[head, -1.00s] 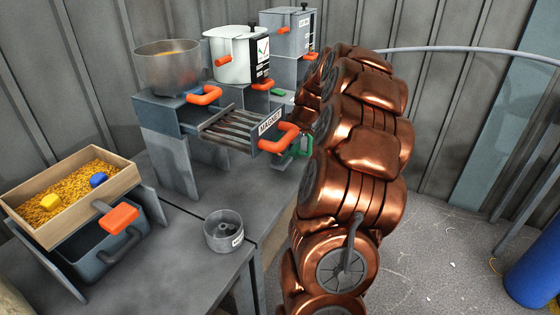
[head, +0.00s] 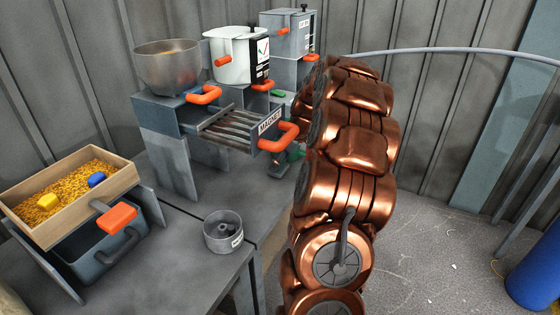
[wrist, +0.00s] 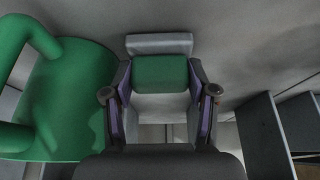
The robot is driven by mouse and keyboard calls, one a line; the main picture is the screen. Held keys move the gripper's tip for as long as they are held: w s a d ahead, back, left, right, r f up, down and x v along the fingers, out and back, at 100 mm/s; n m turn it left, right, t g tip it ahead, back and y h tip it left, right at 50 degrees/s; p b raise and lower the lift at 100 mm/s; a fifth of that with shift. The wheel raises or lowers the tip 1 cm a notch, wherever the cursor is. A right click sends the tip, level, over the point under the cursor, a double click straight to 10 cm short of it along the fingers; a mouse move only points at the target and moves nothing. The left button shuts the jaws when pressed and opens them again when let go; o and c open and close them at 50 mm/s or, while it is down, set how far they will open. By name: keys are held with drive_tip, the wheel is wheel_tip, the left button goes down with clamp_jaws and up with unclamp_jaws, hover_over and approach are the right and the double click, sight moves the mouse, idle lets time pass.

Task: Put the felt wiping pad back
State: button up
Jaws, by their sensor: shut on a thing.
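In the wrist view, my gripper (wrist: 159,78) has a finger on each side of a green block with a pale grey bar along its far edge, which looks like the felt wiping pad (wrist: 160,70). The fingers are shut on it. A grey surface lies beyond it; I cannot tell whether the pad touches it. In the head view, my copper-coloured arm hides most of the gripper, and the pad cannot be made out.
A large green handled object (wrist: 65,95) stands close on the left in the wrist view. In the head view, the drawer labelled MAGNET (head: 238,130) juts out beside my arm. A white pot (head: 236,55), a grey cup (head: 223,231) and a wooden tray (head: 70,190) stand around the bench (head: 175,260).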

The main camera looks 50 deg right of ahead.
drive_tip(key=shift+f, duration=0.15)
drive_tip(key=o, duration=1.1)
drive_tip(key=shift+r, duration=0.35)
drive_tip(key=p+v, duration=0.2)
drive_tip(key=v, duration=0.9)
drive_tip(key=shift+s+r, duration=0.15)
drive_tip(key=shift+r, duration=0.2)
